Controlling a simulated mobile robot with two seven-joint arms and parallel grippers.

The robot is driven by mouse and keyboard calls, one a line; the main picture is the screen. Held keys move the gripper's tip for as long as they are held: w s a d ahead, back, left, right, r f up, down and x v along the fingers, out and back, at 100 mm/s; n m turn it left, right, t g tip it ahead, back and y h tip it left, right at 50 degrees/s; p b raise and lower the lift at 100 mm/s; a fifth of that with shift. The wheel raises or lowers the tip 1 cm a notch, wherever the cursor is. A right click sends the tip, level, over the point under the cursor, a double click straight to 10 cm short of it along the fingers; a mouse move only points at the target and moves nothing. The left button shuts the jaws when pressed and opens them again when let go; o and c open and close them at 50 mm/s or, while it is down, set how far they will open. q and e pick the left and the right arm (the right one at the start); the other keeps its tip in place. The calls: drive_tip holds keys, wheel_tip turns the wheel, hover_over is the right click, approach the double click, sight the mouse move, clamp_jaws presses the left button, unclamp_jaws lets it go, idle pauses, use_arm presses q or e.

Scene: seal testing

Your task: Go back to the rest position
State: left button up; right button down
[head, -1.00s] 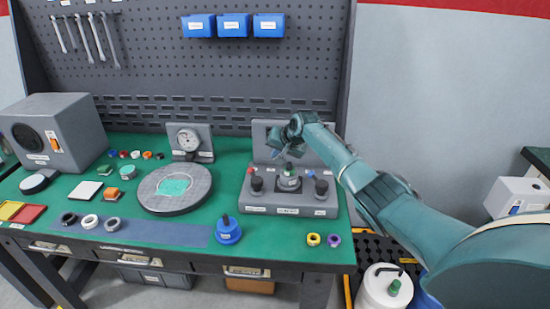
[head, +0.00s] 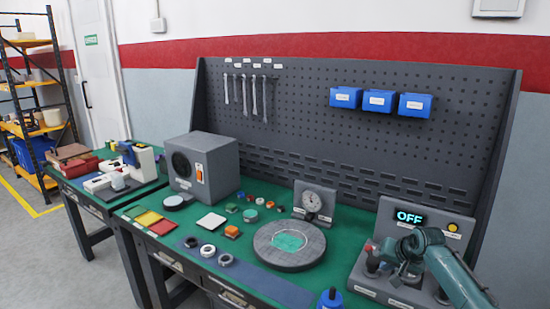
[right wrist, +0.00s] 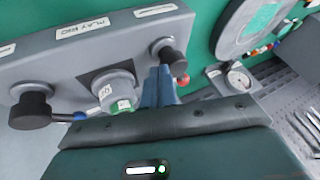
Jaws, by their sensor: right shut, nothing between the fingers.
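My right arm comes in at the lower right of the head view, with its gripper (head: 402,274) low over the grey test station (head: 365,285). In the right wrist view the fingers (right wrist: 160,84) are together and empty, beside a black knob (right wrist: 172,56) on the station and a grey fitting with a green part (right wrist: 117,92). A second black knob (right wrist: 33,108) is further left. The station's display (head: 409,217) reads OFF, with a yellow lamp (head: 452,227) to its right. My arm hides part of the station. My left gripper is not in view.
The green bench holds a round grey plate (head: 265,250), a dial gauge (head: 312,202), a grey box (head: 205,160), coloured trays (head: 147,218) and several small rings. A blue-based part (head: 330,298) stands at the front edge. A pegboard (head: 300,110) rises behind.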

drive_tip(key=s+a+f+n, duration=0.1)
drive_tip(key=s+a+f, duration=0.1)
drive_tip(key=s, duration=0.1)
drive_tip(key=s+a+f+n, duration=0.1)
drive_tip(key=s+a+f, duration=0.1)
drive_tip(key=a, duration=0.1)
drive_tip(key=s+a+f+n+g, duration=0.1)
drive_tip(key=s+a+f, duration=0.1)
drive_tip(key=s, duration=0.1)
drive_tip(key=shift+s+a+f, duration=0.15)
drive_tip(key=shift+s+f, duration=0.15)
drive_tip(key=s+a+f+n+g, duration=0.1)
drive_tip(key=s+a+n, duration=0.15)
drive_tip(key=s, duration=0.85)
drive_tip(key=s+a+f+n, duration=0.1)
drive_tip(key=s+a, duration=0.3)
drive_tip(key=s, duration=0.7)
drive_tip(key=s+d+r, duration=0.1)
drive_tip(key=s+r, duration=0.4)
drive_tip(key=s, duration=0.6)
drive_tip(key=w+a+f+t, duration=0.2)
drive_tip(key=f, duration=0.3)
drive_tip(key=w+a+f+n+t+y, duration=0.1)
drive_tip(key=w+a+f+t, duration=0.1)
drive_tip(key=f, duration=0.3)
drive_tip(key=shift+w+a+t+y, duration=0.3)
drive_tip(key=shift+a+t, duration=0.25)
drive_tip(key=shift+t, duration=0.15)
drive_tip(key=shift+n, duration=0.25)
